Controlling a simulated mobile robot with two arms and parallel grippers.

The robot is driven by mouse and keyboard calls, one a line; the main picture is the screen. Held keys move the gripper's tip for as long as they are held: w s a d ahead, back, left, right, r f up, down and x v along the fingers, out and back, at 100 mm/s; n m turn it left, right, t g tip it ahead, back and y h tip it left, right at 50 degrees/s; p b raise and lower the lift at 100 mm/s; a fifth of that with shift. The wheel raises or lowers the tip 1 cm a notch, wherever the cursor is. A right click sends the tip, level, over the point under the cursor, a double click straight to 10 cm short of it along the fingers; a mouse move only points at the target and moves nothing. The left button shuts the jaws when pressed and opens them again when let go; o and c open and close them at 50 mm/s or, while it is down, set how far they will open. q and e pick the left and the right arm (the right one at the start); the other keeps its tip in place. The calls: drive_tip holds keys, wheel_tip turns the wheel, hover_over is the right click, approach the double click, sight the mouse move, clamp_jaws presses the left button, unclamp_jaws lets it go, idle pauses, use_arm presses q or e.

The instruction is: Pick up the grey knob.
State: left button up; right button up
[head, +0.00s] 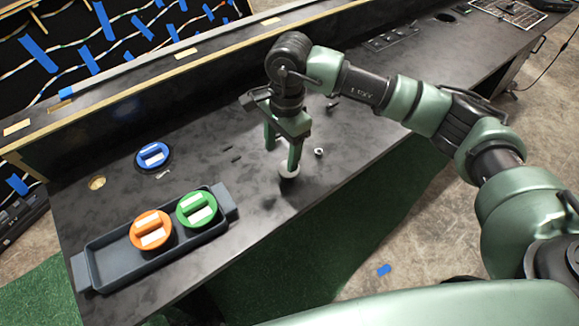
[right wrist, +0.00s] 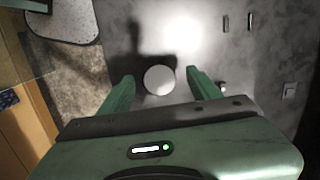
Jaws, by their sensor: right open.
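The grey knob (head: 288,171) is a small, pale round disc on the dark console top, close to its front edge. In the right wrist view the knob (right wrist: 159,80) shows from above as a plain light circle between the fingertips, with a gap on each side. My right gripper (head: 281,158) points down over the knob, open and empty. One finger partly covers the knob in the head view. I cannot tell exactly how high the fingertips are above it. My left gripper is not in view.
A grey tray (head: 104,261) at left holds an orange knob (head: 151,230) and a green knob (head: 197,209). A blue knob (head: 153,155) sits behind it. A small nut (head: 319,151) and small dark parts lie near the gripper. A raised ledge runs along the back.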

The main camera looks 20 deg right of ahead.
drive_tip(key=shift+w+d+r+h, duration=0.1)
drive_tip(key=shift+w+d+h, duration=0.1)
drive_tip(key=shift+d, duration=0.35)
drive_tip(key=shift+w+d+r+h, duration=0.1)
drive_tip(key=shift+d+h, duration=0.1)
drive_tip(key=shift+d, duration=0.3)
drive_tip(key=shift+d+f, duration=0.2)
drive_tip(key=shift+f, duration=0.05)
drive_tip(key=f, duration=0.2)
drive_tip(key=f+p, duration=0.1)
drive_tip(key=f, duration=0.4)
drive_tip(key=shift+s+a+f+p, duration=0.1)
drive_tip(key=shift+a+p, duration=0.25)
drive_tip(key=shift+p, duration=0.05)
drive_tip(key=shift+c, duration=0.3)
drive_tip(key=c, duration=1.1)
drive_tip(key=shift+c, duration=0.2)
